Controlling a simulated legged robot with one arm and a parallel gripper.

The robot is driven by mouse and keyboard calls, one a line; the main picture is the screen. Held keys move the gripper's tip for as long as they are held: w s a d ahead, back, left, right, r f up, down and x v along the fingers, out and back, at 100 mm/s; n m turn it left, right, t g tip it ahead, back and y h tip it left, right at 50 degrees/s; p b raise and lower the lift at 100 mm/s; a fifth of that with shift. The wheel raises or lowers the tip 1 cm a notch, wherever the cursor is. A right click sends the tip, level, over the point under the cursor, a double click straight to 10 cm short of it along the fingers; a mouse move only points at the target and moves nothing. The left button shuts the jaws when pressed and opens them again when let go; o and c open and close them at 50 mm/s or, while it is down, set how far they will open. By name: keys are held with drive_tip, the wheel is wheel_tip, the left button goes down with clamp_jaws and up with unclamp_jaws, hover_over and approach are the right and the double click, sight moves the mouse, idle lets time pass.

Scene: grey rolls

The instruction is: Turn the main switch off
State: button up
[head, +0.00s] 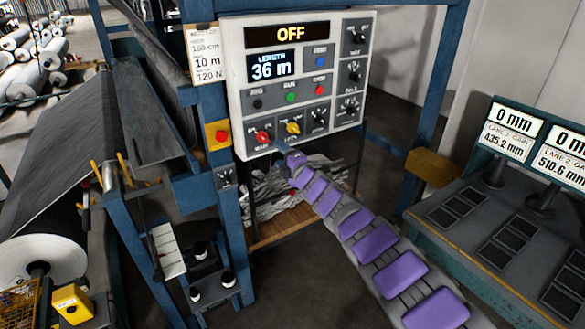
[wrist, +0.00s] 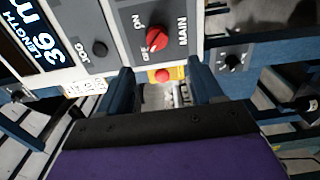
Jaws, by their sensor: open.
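The main switch (head: 263,137) is a red rotary knob at the lower left of the white control panel (head: 236,100). The panel's top display (head: 290,34) reads OFF. In the wrist view the red knob (wrist: 157,40) shows whole, with ON, OFF and MAIN labels around it. My gripper (head: 281,157) is just below and right of the knob in the head view. In the wrist view my gripper (wrist: 160,68) is open and empty, with its two fingers apart and the knob beyond the gap, not between them.
A yellow selector (head: 293,128) sits just right of the main switch. A red stop button on a yellow box (head: 221,136) is on the blue post at left. A small dial box (head: 226,178) is below it. A console with screens (head: 508,130) stands at right.

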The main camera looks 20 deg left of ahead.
drive_tip(key=shift+v, duration=3)
drive_tip(key=shift+w+d, duration=0.1)
